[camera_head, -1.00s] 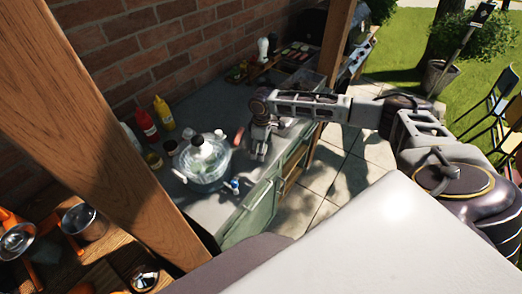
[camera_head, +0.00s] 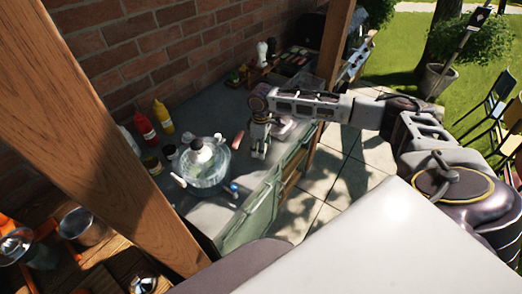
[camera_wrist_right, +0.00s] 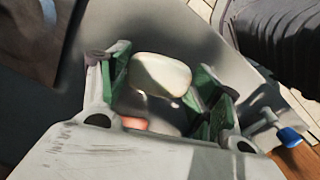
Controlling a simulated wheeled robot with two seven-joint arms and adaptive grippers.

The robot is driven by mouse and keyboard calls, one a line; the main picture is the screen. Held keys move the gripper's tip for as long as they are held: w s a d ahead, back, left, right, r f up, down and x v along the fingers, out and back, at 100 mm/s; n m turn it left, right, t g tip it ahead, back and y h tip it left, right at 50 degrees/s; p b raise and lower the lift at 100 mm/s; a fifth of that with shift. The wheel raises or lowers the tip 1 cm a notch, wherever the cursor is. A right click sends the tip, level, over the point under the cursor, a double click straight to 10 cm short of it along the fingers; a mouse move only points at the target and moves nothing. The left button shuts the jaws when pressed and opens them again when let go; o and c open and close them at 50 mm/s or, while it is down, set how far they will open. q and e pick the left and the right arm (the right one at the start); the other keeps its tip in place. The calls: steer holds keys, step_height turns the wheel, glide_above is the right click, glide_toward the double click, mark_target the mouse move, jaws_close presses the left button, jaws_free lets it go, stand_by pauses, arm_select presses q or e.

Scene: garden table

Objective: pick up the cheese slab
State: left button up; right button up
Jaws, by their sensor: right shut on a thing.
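The cheese slab (camera_wrist_right: 160,75) is a pale cream, rounded block in the right wrist view. It lies between the green-padded fingers of my right gripper (camera_wrist_right: 160,92), which is shut on it. In the head view my right gripper (camera_head: 260,148) points down at the grey counter, to the right of the glass pot. The slab cannot be made out there, and I cannot tell whether it is clear of the counter. My left gripper is not in view.
A lidded glass pot (camera_head: 206,168) stands close left of the gripper. A red bottle (camera_head: 146,130) and a yellow bottle (camera_head: 163,116) stand by the brick wall. A wooden post (camera_head: 115,140) rises in front. The counter (camera_head: 205,215) has a free front edge.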

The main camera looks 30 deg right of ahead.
step_height(320, 180, up, 7)
steer(key=shift+r+b, duration=0.2)
steer(key=shift+b, duration=0.15)
stand_by(0.6)
